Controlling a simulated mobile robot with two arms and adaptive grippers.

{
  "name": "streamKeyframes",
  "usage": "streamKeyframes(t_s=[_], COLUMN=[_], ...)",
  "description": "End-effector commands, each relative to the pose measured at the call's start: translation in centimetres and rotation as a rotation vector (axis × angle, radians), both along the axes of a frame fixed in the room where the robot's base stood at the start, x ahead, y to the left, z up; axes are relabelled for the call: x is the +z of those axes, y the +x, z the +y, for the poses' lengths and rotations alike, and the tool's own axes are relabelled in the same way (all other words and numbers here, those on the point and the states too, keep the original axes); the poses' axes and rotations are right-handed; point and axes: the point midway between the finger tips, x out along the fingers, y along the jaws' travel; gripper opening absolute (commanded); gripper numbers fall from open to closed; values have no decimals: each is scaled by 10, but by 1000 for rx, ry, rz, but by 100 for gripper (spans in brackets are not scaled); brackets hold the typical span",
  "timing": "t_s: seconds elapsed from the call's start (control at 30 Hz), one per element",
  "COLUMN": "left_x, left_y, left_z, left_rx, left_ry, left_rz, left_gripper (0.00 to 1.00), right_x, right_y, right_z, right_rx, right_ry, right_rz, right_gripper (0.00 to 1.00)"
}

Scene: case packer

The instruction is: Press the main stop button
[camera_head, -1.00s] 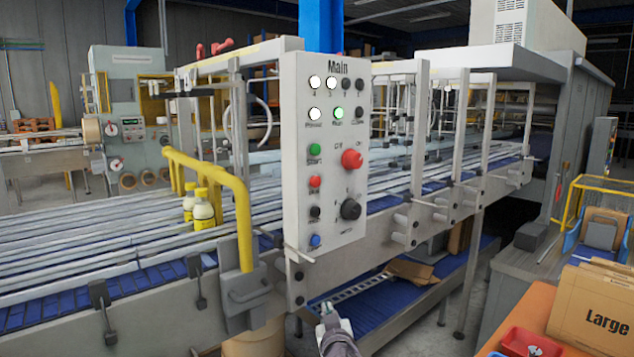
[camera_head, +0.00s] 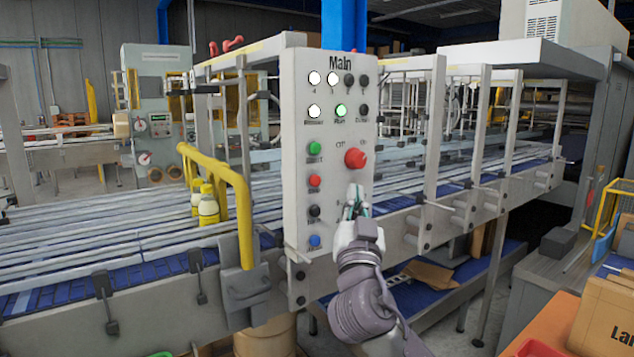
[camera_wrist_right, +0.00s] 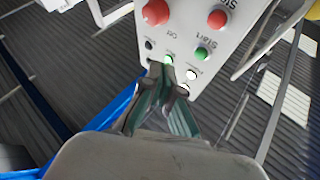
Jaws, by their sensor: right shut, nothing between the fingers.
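The Main control panel (camera_head: 329,120) is a light grey upright box with lamps and buttons. Its red stop button (camera_head: 314,181) sits in the left column, below the green start button (camera_head: 314,148). In the wrist view the stop button (camera_wrist_right: 217,19) and start button (camera_wrist_right: 202,54) show upside down. My right gripper (camera_head: 355,196) is shut and empty in front of the panel's lower right, to the right of and slightly below the stop button. My left gripper is out of view.
A large red rotary switch (camera_head: 355,158) sits just above my right gripper. A yellow rail (camera_head: 240,200) and yellow bottles (camera_head: 208,208) are left of the panel. The conveyor (camera_head: 120,270) runs behind it. A box (camera_head: 608,315) stands at the lower right.

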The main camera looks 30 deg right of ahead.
Motion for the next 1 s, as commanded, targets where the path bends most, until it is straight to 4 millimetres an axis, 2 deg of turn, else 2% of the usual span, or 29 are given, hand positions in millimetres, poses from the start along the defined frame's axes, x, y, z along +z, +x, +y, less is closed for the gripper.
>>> streamKeyframes(t_s=[0.23, 0.37, 0.77, 0.8, 1.0], left_x=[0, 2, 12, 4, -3], left_y=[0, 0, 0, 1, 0], left_z=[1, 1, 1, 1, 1], left_rx=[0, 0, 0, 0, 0], left_ry=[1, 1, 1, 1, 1], left_rz=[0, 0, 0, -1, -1], left_gripper=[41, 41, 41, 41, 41], right_x=[0, 0, 1, -4, -2], right_y=[2, 10, 64, 68, 84], right_z=[0, 0, 5, 5, 6], right_rx=[0, -1, -2, -2, 0], right_ry=[0, 0, -3, 1, 1], right_rz=[1, 3, 3, 1, 2], right_gripper=[0, 0, 0, 0, 0])
